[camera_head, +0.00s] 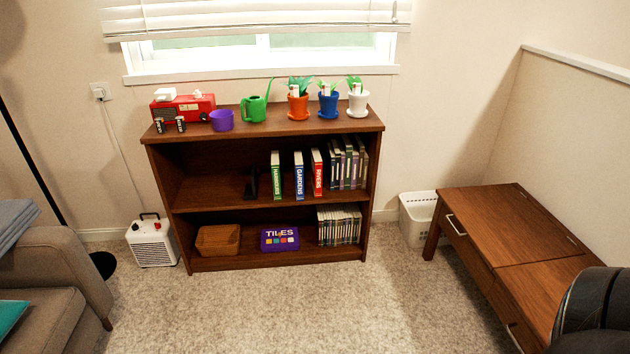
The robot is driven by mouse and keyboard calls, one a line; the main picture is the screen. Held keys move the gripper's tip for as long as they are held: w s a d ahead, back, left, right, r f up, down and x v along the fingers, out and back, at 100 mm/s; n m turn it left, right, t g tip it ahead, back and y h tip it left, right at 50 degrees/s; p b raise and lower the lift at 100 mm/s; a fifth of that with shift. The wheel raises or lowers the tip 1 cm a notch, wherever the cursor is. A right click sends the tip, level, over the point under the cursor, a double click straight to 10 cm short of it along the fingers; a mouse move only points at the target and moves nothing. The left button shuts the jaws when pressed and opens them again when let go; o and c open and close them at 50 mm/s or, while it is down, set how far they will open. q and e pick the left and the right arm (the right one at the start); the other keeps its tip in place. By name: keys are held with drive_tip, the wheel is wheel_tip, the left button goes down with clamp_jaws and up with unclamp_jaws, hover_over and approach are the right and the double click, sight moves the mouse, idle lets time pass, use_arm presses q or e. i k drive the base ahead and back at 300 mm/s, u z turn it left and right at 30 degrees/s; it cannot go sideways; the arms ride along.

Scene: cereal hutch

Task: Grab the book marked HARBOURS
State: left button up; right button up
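The green book marked HARBOURS (277,176) stands upright on the middle shelf of the brown bookcase (225,199), its spine facing out. The blue book marked GARDENS (299,176) stands to its right with a small gap. The red book marked RIVERS (317,173) stands to the right of that. A dark bookend-like object (251,185) is just left of the green book, with a narrow gap. Neither of my grippers shows in the head view.
Dark books (348,165) fill the shelf's right part; its left part is empty. A radio (183,107), purple pot (222,120), watering can (256,108) and potted plants stand on top. A sofa (50,285) is left, a wooden bench (510,235) right. Carpet in front is clear.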

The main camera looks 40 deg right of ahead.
sight(274, 156)
drive_tip(key=u, duration=0.3)
drive_tip(key=i, duration=0.9)
drive_tip(key=z, duration=0.75)
drive_tip(key=i, duration=0.75)
drive_tip(key=z, duration=0.6)
drive_tip(key=i, duration=0.95)
